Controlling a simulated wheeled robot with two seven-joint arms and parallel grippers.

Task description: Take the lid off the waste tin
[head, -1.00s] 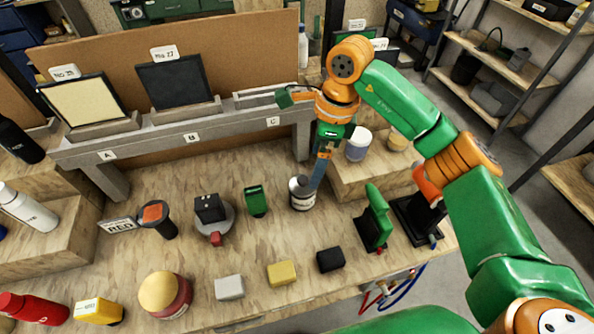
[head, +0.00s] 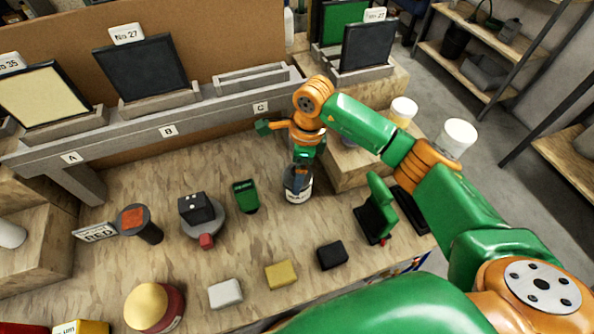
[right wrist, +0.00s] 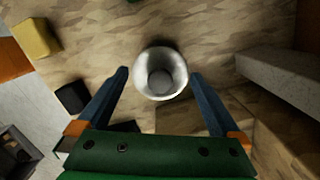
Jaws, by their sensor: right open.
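The small round tin (head: 297,186), with a pale label, stands upright on the bench under my right gripper. In the right wrist view I look down on its round silver top (right wrist: 160,73), which has a grey disc at the centre. My right gripper (head: 299,178) points down at the tin with its fingers apart. In the right wrist view the two blue fingertips (right wrist: 159,75) are on either side of the silver top, with a gap showing on each side. The tin's upper part is partly hidden by the gripper in the head view. My left gripper is out of view.
A raised wooden step (head: 352,172) is just right of the tin. A grey rail (head: 190,121) with framed panels runs behind. A green scoop-like item (head: 245,196), a black block (head: 331,255) and a yellow block (head: 281,274) lie nearby. A green stand (head: 377,212) is to the right.

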